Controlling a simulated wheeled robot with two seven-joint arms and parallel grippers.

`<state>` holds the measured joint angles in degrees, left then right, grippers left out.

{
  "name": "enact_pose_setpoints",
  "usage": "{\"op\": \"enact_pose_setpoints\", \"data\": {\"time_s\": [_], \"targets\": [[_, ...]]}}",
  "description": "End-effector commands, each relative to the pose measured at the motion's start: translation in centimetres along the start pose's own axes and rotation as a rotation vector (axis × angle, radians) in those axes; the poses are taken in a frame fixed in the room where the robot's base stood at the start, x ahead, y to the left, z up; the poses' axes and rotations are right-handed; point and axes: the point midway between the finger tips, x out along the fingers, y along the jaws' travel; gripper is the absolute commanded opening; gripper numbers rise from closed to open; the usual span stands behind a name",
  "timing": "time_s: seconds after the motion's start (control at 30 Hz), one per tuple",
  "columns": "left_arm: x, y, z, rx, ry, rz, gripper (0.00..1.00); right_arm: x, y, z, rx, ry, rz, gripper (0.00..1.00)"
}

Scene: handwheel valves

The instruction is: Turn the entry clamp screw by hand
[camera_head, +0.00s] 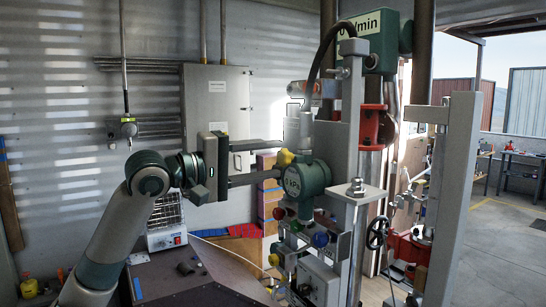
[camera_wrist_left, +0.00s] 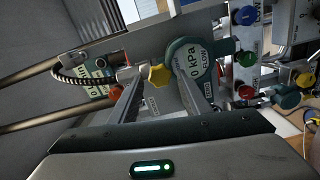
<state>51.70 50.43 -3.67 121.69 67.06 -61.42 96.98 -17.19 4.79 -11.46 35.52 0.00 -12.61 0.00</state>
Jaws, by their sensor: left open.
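A yellow lobed knob (camera_head: 285,157), which looks like the clamp screw, sits on the near left side of the green round gauge body (camera_head: 315,178) marked kPa. It also shows in the left wrist view (camera_wrist_left: 159,77), beside the gauge (camera_wrist_left: 190,62). My left gripper (camera_head: 280,160) comes in level from the left, with its two fingers open. In the left wrist view the fingers (camera_wrist_left: 162,88) reach forward on either side of the knob. I cannot tell whether either finger touches it. Nothing is seen held. My right gripper is not in view.
A grey upright post (camera_head: 350,120) stands just right of the gauge. Red and blue knobs (camera_head: 321,239) sit below it. A black hose (camera_head: 325,45) arches above. A small black handwheel (camera_head: 378,233) is farther right. A grey cabinet (camera_head: 217,100) stands behind my left arm.

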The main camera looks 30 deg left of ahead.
Motion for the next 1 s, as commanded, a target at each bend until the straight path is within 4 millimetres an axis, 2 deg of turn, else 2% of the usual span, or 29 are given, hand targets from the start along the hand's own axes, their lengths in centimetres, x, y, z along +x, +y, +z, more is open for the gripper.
{"op": "enact_pose_setpoints", "data": {"time_s": [0.13,0.9,1.0], "targets": [[1.33,0.08,-0.01,-0.001,0.0,0.001,0.43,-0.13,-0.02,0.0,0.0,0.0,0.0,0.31],[1.43,0.03,-0.01,-0.001,0.0,0.0,0.43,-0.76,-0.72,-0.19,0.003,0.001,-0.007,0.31],[1.43,0.03,-0.01,-0.001,0.0,0.0,0.19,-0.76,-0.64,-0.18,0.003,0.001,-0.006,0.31]]}}
